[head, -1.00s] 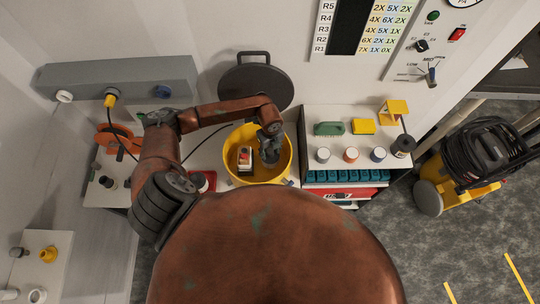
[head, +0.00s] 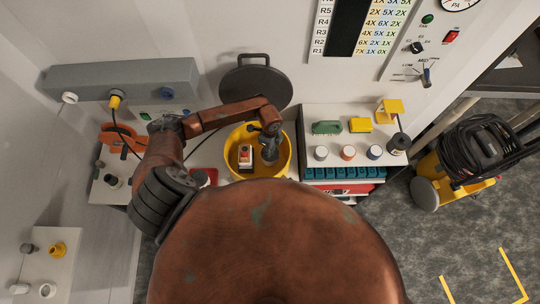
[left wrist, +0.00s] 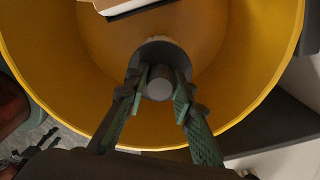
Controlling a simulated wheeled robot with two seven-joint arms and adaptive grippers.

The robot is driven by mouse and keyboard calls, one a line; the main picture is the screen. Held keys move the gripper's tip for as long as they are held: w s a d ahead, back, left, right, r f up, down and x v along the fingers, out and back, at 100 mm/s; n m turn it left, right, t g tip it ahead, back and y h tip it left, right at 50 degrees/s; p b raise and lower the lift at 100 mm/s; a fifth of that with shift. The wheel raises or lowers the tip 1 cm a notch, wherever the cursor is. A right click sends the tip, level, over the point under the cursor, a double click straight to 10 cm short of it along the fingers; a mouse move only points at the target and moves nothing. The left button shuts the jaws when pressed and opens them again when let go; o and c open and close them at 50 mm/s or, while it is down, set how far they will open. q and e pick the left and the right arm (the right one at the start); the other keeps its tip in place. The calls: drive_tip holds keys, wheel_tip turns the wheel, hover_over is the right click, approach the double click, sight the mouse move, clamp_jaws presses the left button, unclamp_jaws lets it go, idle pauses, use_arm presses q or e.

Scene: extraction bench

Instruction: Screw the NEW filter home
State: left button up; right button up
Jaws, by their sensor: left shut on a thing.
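The yellow drum (head: 286,163) stands open at the middle of the bench. My left gripper (left wrist: 160,86) reaches down into it. Its green-padded fingers are shut on the grey knob of a filter (left wrist: 158,84). A dark grey round cap and a bit of white pleated edge show around the knob, low in the drum. In the head view my left gripper (head: 270,153) hides most of the filter. I cannot tell how far the filter is seated or whether it is the new one. My right gripper is not in view.
A red and white boxy object (head: 245,155) is in the drum, left of the gripper. A dark round lid (head: 255,85) leans behind the drum. A white shelf (head: 345,117) with small jars stands at right. A red-handled item (head: 207,178) lies left of the drum.

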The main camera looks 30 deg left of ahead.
use_arm(q)
clamp_jaws()
drive_tip(key=m+b, duration=0.1)
drive_tip(key=m, duration=0.1)
drive_tip(key=shift+a+f+m, duration=0.1)
drive_tip(key=shift+m, duration=0.3)
drive_tip(key=shift+o, duration=1.3)
unclamp_jaws()
drive_tip(key=shift+m+b, duration=0.3)
drive_tip(key=shift+m, duration=0.2)
drive_tip(key=o, duration=0.5)
drive_tip(key=shift+o, duration=0.2)
drive_tip(key=shift+r, duration=0.2)
